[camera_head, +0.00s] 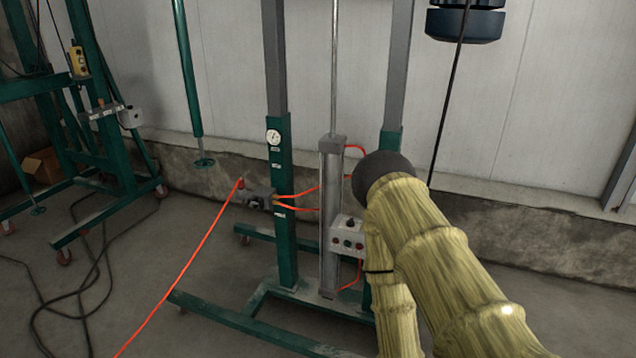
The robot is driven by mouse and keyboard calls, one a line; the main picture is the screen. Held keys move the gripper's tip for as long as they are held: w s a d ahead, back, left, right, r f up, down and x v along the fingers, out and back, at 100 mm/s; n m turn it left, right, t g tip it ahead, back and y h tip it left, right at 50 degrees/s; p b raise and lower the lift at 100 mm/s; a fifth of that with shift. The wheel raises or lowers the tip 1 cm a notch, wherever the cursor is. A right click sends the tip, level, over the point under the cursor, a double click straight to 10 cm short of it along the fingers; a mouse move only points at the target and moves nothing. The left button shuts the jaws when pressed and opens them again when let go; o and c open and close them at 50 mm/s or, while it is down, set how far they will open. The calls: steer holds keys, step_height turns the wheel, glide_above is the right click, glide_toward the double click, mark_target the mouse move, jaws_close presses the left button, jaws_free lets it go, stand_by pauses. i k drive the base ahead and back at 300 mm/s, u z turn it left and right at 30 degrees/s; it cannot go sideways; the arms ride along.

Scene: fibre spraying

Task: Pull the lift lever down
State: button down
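The lift is a green and grey upright frame (285,200) with a grey cylinder (331,215) in its middle. A small grey valve block (258,197) sits on its left post, with orange hoses running to it. A small red tip (241,183) stands at the block's left end and looks like the lift lever, seemingly raised; it is too small to be sure. My yellow-sleeved arm, with a dark rounded joint, fills the lower right and covers part of the right post. My gripper cannot be made out, so its fingers and any contact are hidden.
A control box (347,236) with buttons is on the frame, close to my arm. An orange hose (190,262) crosses the floor at left. A second green frame (110,150) on wheels and dark cables (85,290) are at left. A dark blue object (466,22) hangs at upper right.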

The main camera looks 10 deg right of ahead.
mark_target(245, 201)
steer(key=z, duration=0.15)
steer(key=i, duration=1.3)
steer(key=u, duration=0.75)
